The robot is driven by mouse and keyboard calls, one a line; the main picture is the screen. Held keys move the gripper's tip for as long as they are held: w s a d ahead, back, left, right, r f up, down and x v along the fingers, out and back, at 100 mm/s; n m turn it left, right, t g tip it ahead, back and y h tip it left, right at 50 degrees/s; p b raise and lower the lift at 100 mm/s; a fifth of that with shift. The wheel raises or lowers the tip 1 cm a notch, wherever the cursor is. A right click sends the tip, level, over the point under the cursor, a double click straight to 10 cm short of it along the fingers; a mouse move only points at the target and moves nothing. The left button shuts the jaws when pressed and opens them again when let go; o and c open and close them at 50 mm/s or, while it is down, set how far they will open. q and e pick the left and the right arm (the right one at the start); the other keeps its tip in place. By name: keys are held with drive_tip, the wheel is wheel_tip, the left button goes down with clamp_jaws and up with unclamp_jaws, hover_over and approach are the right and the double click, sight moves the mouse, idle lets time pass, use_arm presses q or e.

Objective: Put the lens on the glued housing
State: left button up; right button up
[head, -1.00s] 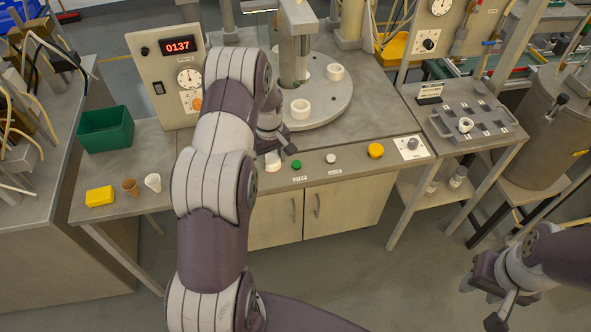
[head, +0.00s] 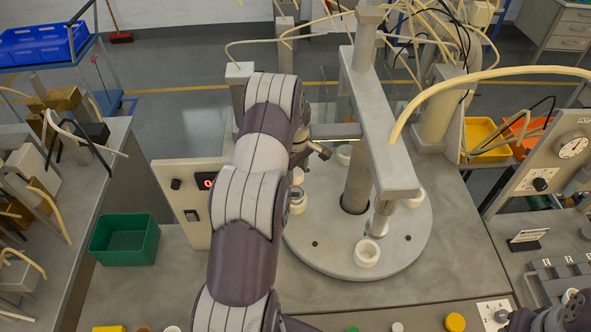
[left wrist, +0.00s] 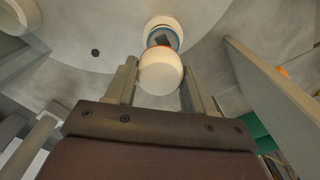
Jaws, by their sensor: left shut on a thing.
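My left gripper (left wrist: 160,90) is shut on the lens, a white dome (left wrist: 160,74) held between its fingers in the left wrist view. Beyond the lens in that view is the glued housing (left wrist: 162,22), a white ring with blue and dark parts inside; the lens covers part of it. I cannot tell whether they touch. In the head view my left gripper (head: 300,158) is over the left part of the turntable, its fingers mostly hidden. The housing (head: 297,207) sits on the turntable, with a white piece, likely the lens (head: 298,176), just behind it.
The round turntable (head: 320,250) carries other white rings (head: 367,253). A press column with an overhanging arm (head: 385,150) rises from its middle, right of my gripper. A control panel (head: 192,200) and green bin (head: 125,240) stand at left. My right arm shows at the lower right edge.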

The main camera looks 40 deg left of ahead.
sight(296, 184)
use_arm(q)
drive_tip(key=shift+w+r, duration=0.1)
drive_tip(key=shift+r, duration=0.05)
drive_tip(key=shift+d, duration=0.15)
drive_tip(key=shift+s+d+b, duration=0.25)
drive_tip(key=shift+s+b, duration=0.1)
drive_tip(key=shift+s, duration=0.1)
drive_tip(key=shift+s+d+f, duration=0.1)
drive_tip(key=shift+s+f, duration=0.05)
drive_tip(key=shift+f, duration=0.2)
drive_tip(key=f+b, duration=0.1)
drive_tip(key=f, duration=0.1)
drive_tip(key=f+b, duration=0.1)
drive_tip(key=shift+w+a+f+b, duration=0.3)
drive_tip(key=shift+w+a+f, duration=0.05)
drive_tip(key=shift+f, duration=0.4)
drive_tip(key=shift+f+b, duration=0.1)
drive_tip(key=shift+b, duration=0.25)
drive_tip(key=shift+s+d, duration=0.2)
use_arm(e)
drive_tip(key=f, duration=0.2)
drive_tip(key=s+f, duration=0.1)
drive_tip(key=shift+d+f, duration=0.35)
drive_tip(key=shift+d, duration=0.05)
